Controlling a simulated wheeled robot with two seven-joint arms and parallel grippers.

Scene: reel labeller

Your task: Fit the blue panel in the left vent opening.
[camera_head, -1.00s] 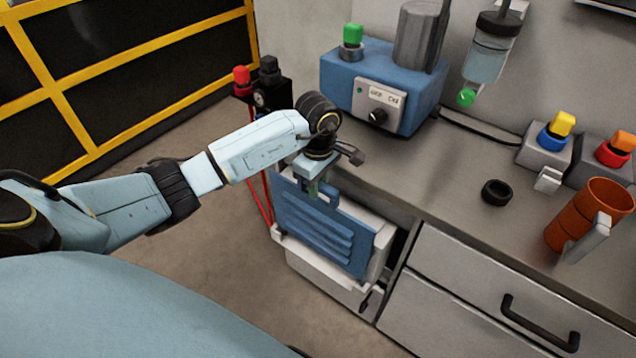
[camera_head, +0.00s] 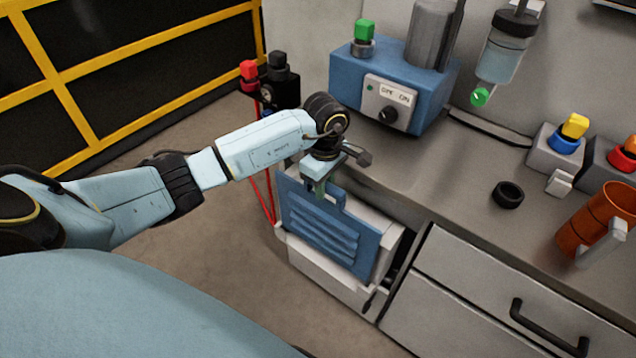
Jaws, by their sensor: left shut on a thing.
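The blue panel (camera_head: 328,240), with several horizontal slats and a raised tab on its top edge, stands nearly upright at the left end of the bench front. My left gripper (camera_head: 321,187) is shut on its top edge from above. The panel is in front of the white housing (camera_head: 392,238) of the left vent opening. The opening itself is mostly hidden behind the panel, and I cannot tell whether the panel is seated or just in front. My right gripper is not in view.
A grey drawer (camera_head: 480,290) with a black handle is right of the housing. On the bench are a blue machine (camera_head: 400,80), a black ring (camera_head: 507,194) and an orange cylinder (camera_head: 597,222). Red and black connectors (camera_head: 270,80) stand behind my left arm.

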